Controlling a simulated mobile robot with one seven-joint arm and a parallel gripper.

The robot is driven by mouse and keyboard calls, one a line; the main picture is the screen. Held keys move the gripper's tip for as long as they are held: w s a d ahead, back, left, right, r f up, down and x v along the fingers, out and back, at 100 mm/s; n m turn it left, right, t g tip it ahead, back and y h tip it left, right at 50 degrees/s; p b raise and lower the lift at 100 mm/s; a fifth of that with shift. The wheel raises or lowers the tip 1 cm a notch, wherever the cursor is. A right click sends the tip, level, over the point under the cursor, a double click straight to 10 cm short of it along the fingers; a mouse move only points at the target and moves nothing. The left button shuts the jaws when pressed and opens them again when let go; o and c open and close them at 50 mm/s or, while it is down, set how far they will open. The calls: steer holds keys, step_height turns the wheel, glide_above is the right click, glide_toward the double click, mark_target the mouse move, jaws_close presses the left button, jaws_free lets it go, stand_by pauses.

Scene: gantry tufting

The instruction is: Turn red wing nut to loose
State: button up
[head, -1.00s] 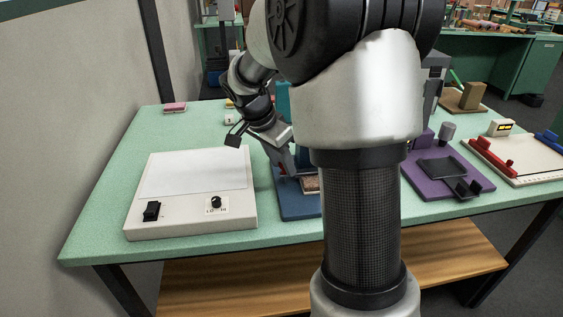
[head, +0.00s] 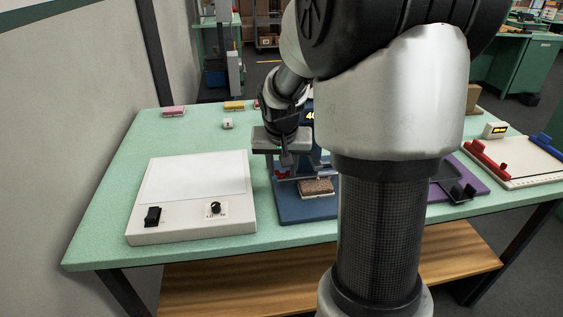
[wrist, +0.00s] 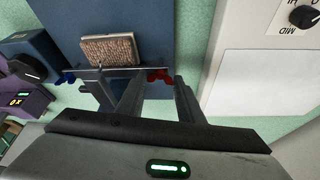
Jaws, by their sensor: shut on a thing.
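The red wing nut (wrist: 158,75) sits at one end of a thin metal bar (wrist: 110,71) in the wrist view. In the head view it shows as a small red spot (head: 282,174) below my gripper (head: 286,162). In the wrist view my gripper (wrist: 158,80) has one finger on each side of the red wing nut and is shut on it. The fingertip contact is hard to make out. A blue wing nut (wrist: 67,77) is at the bar's other end. A brown textured block (wrist: 107,50) lies beside the bar, on the blue base (head: 297,211).
A white panel box (head: 190,232) with a dial and a black switch stands left of the blue base. A purple base (head: 474,177) and a cream board (head: 516,160) stand to the right. My arm hides part of the table between them.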

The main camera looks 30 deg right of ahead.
steer(key=shift+d+n+p, duration=0.1)
steer(key=shift+n+p, duration=0.35)
steer(key=shift+n, duration=0.15)
steer(key=shift+y, duration=0.3)
steer(key=o, duration=1.1)
steer(key=shift+c, duration=0.2)
steer(key=p+v, duration=0.3)
steer(key=v, duration=1.4)
steer(key=shift+s+r, duration=0.2)
steer(key=shift+s, duration=0.05)
steer(key=shift+r, duration=0.1)
